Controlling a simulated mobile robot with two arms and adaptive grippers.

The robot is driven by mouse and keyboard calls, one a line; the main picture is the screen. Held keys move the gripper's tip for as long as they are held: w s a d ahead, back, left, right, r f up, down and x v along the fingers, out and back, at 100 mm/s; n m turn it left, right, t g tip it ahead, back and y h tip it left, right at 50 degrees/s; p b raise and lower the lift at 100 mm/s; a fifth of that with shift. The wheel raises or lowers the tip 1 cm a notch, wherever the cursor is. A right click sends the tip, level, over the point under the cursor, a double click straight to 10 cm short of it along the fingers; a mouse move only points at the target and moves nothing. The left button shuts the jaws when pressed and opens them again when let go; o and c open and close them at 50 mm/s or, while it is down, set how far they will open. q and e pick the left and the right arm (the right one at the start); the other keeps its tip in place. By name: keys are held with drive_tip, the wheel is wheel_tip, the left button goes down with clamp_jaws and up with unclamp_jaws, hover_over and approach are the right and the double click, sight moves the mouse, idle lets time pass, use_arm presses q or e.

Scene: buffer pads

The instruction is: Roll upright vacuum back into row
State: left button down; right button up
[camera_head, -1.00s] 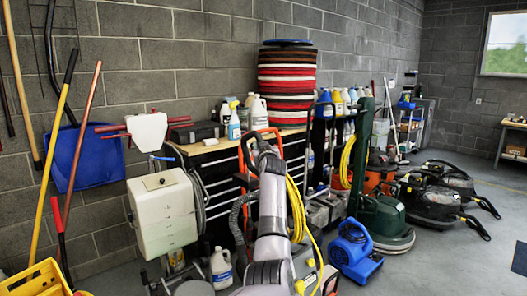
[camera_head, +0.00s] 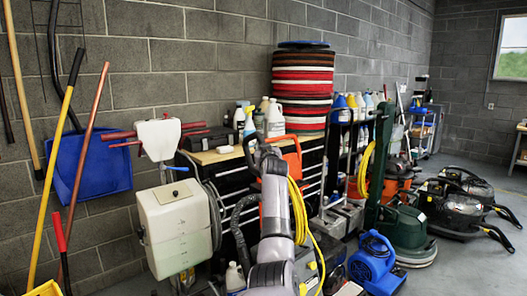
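The upright vacuum stands at the centre bottom, largely hidden behind my grey arm. Its yellow cord (camera_head: 298,212) and its grey hose (camera_head: 237,222) show on either side of the arm. A single arm of mine comes up from the bottom centre, and I take it as the right one. Its dark gripper (camera_head: 259,152) is at the top of the vacuum, at handle height. The fingers are small and partly hidden, but the vacuum keeps its place with the arm, so the gripper appears shut on it. My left gripper is not in view.
A blue blower (camera_head: 373,264) and a green floor machine (camera_head: 406,230) stand to the right. Black vacuums (camera_head: 450,208) are beyond them. A white tank (camera_head: 176,225) is at left, before a black drawer cabinet (camera_head: 318,160). Open grey floor (camera_head: 470,262) lies at the right.

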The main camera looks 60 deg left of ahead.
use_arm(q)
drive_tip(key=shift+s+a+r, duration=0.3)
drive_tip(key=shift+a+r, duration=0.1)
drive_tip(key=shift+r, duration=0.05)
use_arm(e)
drive_tip(key=shift+s+a, duration=0.1)
drive_tip(key=shift+a, duration=0.25)
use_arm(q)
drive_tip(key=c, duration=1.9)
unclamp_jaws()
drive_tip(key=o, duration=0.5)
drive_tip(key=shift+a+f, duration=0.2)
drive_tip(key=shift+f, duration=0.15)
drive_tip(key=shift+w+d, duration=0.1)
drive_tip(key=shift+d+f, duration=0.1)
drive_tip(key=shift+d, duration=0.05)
